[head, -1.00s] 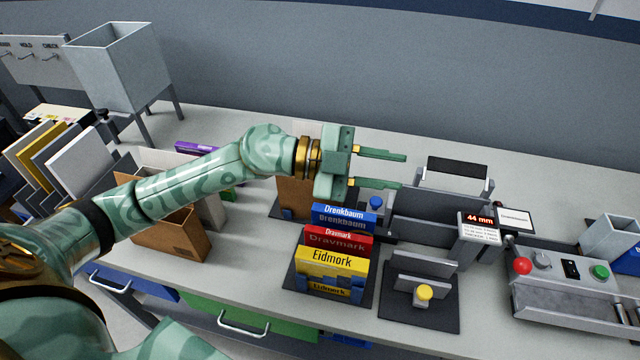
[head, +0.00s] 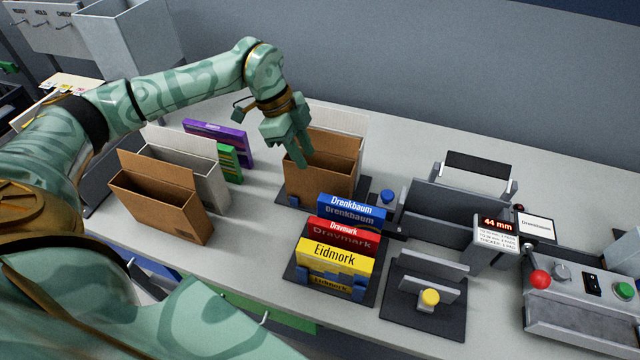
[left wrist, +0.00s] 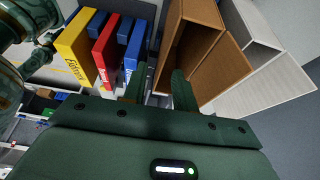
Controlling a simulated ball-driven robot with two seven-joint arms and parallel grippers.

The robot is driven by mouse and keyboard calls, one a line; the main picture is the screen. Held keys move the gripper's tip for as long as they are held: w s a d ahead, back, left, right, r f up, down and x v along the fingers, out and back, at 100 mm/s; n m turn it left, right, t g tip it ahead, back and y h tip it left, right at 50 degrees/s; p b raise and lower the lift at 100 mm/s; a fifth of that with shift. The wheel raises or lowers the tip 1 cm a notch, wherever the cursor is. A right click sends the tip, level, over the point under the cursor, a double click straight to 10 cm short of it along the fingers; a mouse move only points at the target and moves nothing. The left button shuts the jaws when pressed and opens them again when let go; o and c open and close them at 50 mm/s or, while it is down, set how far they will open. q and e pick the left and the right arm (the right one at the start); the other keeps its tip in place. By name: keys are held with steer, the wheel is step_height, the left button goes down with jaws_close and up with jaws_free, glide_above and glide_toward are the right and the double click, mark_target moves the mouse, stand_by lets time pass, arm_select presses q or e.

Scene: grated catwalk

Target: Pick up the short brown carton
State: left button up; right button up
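An open brown carton (head: 327,184) stands upright on a dark mat at the back, with a white carton (head: 338,119) behind it. A second open brown carton (head: 160,208) stands at the front left beside another white one (head: 208,187). I cannot tell by name which brown one is the short one. My left gripper (head: 300,158) points down at the left end of the back brown carton. In the left wrist view its fingers (left wrist: 158,88) are apart with nothing gripped, close to this carton's wall (left wrist: 215,70); contact is unclear. My right gripper is not in view.
Blue (head: 350,212), red (head: 342,237) and yellow (head: 333,262) boxes stand in a holder just in front. A grey fixture (head: 440,212) with a 44 mm display is to the right. Purple (head: 218,135) and green (head: 229,163) boxes stand left of the gripper.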

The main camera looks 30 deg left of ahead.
mark_target(313, 169)
arm_select(q)
steer(key=x, duration=0.6)
steer(key=shift+w+a+b, duration=0.1)
steer(key=shift+w+b, duration=0.15)
steer(key=shift+b, duration=0.05)
steer(key=shift+f, duration=0.2)
stand_by(0.3)
steer(key=shift+c, duration=0.3)
jaws_close()
